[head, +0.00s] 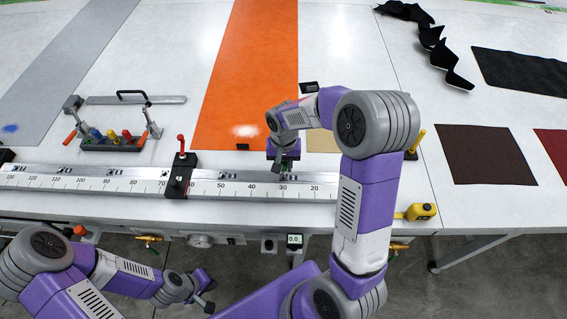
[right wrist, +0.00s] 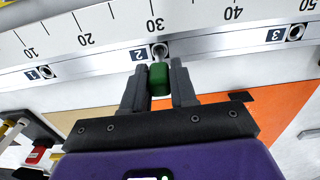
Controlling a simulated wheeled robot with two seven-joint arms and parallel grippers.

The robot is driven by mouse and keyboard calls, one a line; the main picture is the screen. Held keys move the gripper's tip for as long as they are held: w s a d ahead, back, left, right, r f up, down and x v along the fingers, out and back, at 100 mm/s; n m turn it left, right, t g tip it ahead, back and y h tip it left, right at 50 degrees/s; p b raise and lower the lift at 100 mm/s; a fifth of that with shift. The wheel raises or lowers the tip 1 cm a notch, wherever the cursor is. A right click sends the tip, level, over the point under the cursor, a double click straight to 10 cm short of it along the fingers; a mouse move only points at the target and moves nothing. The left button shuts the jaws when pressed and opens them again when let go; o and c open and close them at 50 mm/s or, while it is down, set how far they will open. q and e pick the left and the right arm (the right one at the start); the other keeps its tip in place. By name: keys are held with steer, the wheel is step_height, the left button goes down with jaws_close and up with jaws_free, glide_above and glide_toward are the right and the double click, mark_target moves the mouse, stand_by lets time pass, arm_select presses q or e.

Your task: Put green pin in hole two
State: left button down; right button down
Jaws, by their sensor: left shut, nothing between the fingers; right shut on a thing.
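The green pin (right wrist: 159,79) is between the fingers of my right gripper (right wrist: 159,88) in the right wrist view. Its metal shank points at hole two (right wrist: 160,50), beside the label 2, and its end meets the hole's rim or overlaps it. I cannot tell how deep the shank sits. My left gripper (head: 206,292) is shut and empty, low in front of the table.
Hole one (right wrist: 45,72) and hole three (right wrist: 295,33) lie on either side along the rail. A red-handled stop (head: 180,175) crosses the rail. A pin rack (head: 110,144) with several coloured pins stands behind it. A yellow tape measure (head: 421,212) lies at the front edge.

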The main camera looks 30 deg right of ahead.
steer(key=shift+f+b, duration=1.2)
steer(key=shift+f, duration=0.3)
steer(key=c, duration=0.8)
jaws_free()
steer(key=shift+r, duration=0.15)
step_height(320, 180, up, 7)
steer(key=shift+r+p, duration=0.2)
steer(key=shift+p, duration=0.35)
steer(key=shift+r, duration=0.1)
